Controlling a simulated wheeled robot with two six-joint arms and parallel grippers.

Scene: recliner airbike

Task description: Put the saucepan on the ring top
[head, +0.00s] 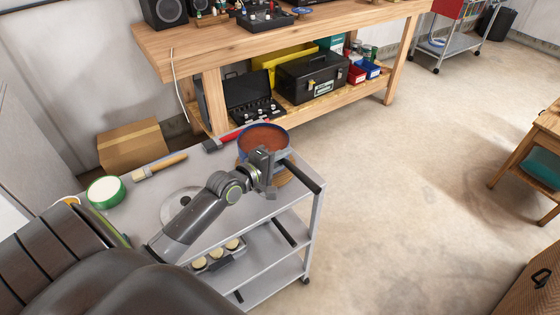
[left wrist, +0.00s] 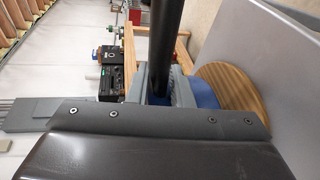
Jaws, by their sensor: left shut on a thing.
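The blue saucepan (head: 241,153) with a reddish-brown inside is at the far right part of the grey cart top. It also shows in part in the left wrist view (left wrist: 207,94). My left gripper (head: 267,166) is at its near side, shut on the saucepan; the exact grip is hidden. A round wooden board (head: 283,179) shows just below the pan and gripper, and in the left wrist view (left wrist: 232,82). I cannot tell whether pan and board touch. A pale round disc (head: 172,211), possibly the ring top, lies on the cart, partly covered by my left arm. My right gripper is out of view.
The cart top (head: 148,205) also holds green tape (head: 104,190), a brush (head: 160,167) and a red-handled tool (head: 222,140). A black bar (head: 305,175) edges its right end. A workbench (head: 215,50) stands behind.

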